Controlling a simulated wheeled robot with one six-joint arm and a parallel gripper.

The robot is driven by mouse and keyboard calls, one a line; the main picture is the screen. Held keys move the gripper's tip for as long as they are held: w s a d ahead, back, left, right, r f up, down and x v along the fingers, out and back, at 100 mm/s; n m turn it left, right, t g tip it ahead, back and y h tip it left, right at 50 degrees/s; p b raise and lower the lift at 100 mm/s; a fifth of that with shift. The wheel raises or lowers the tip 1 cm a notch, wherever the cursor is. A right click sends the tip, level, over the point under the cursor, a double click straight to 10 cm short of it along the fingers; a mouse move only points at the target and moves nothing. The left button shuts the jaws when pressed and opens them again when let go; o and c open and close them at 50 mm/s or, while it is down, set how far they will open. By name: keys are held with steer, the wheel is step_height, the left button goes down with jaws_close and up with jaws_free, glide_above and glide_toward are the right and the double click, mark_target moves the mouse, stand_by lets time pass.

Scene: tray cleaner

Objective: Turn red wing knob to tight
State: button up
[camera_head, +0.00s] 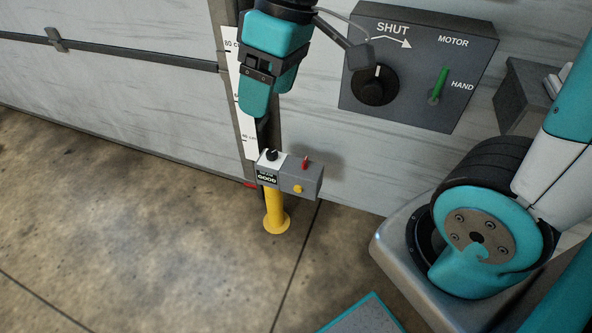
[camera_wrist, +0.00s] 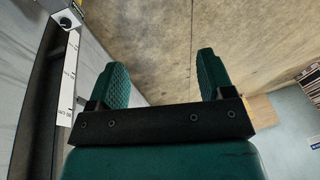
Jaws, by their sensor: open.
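A small red wing knob (camera_head: 305,162) stands up from the top of a grey box (camera_head: 310,184) on a short yellow post. How far it is turned is too small to read. My gripper (camera_head: 258,112) points down above and a little left of the box in the head view, apart from it. In the wrist view my gripper (camera_wrist: 162,64) has its two teal fingers spread with nothing between them. The red knob does not show clearly in the wrist view.
A black knob (camera_head: 272,155) and a yellow button (camera_head: 298,189) are on the same box. A wall panel (camera_head: 420,108) marked SHUT, MOTOR and HAND carries a black dial (camera_head: 375,86) and a green lever (camera_head: 439,84). A white scale strip (camera_head: 238,100) runs behind my gripper. The floor left of the post is clear.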

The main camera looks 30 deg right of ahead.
steer(key=w+d+f+h+b, duration=0.1)
steer(key=w+d+f+b, duration=0.4)
steer(key=w+f, duration=0.3)
steer(key=w+d+f+h+b, duration=0.1)
steer(key=w+d+f+b, duration=0.45)
steer(key=w+f, duration=0.3)
steer(key=h+b, duration=0.1)
steer(key=b, duration=1)
glide_toward(305, 160)
steer(key=shift+g, duration=0.3)
steer(key=f+b, duration=0.2)
steer(key=f, duration=0.3)
steer(key=f+b, duration=0.3)
steer(key=f, duration=0.2)
steer(key=shift+w+a+f, duration=0.1)
steer(key=shift+w, duration=0.1)
steer(key=c, duration=0.9)
